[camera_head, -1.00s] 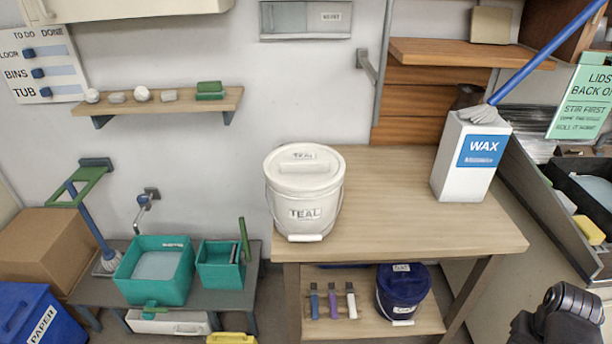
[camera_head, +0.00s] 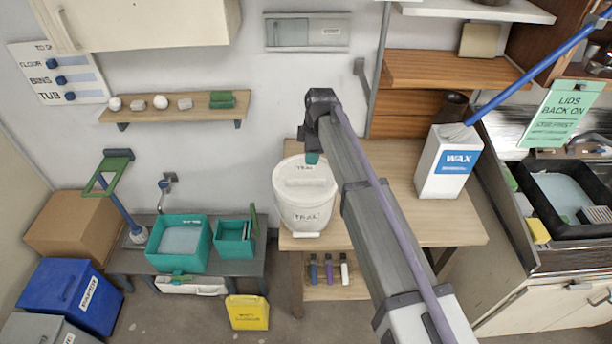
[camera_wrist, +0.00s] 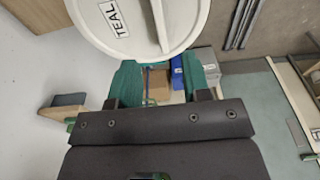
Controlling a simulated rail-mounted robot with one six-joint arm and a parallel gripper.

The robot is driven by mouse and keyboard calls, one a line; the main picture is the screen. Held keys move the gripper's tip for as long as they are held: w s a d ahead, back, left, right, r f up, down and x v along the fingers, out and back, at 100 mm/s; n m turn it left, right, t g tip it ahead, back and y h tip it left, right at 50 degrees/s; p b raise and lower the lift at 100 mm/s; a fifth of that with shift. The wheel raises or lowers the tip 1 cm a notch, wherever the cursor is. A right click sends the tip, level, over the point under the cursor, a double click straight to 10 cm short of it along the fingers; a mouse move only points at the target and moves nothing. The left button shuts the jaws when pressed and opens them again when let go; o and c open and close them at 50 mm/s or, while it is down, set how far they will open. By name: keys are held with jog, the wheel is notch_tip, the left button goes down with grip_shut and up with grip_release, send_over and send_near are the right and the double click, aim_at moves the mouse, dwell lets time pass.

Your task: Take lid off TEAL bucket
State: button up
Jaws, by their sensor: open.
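The TEAL bucket (camera_head: 306,212) is white and stands upright on the wooden table, with its white lid (camera_head: 304,172) on top. The lid has a raised bar handle and a TEAL label. In the wrist view the lid (camera_wrist: 135,25) fills the top of the picture, just beyond my fingertips. My gripper (camera_wrist: 160,75) has teal-green fingers, spread apart with nothing between them. In the head view my gripper (camera_head: 312,157) is at the lid's upper right, above it and partly hiding it. I cannot tell whether it touches the lid.
A WAX container (camera_head: 447,162) stands on the right of the wooden table (camera_head: 400,205). A shelf (camera_head: 170,106) with small items is on the wall at left. Teal tubs (camera_head: 180,245) sit on a low bench.

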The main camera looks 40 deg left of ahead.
aim_at(306, 178)
jog(key=f+b, duration=0.3)
jog(key=f, duration=0.1)
jog(key=f+b, duration=0.2)
jog(key=shift+s+a+b, duration=0.15)
jog(key=shift+a+b, duration=0.15)
jog(key=shift+b, duration=0.05)
jog(key=f+b, duration=0.5)
jog(key=shift+s+a+f, duration=0.1)
jog(key=shift+s+a, duration=0.15)
jog(key=shift+a, duration=0.15)
jog(key=shift+d+r, duration=0.1)
jog(key=shift+r, duration=0.15)
jog(key=shift+f, duration=0.2)
grip_shut()
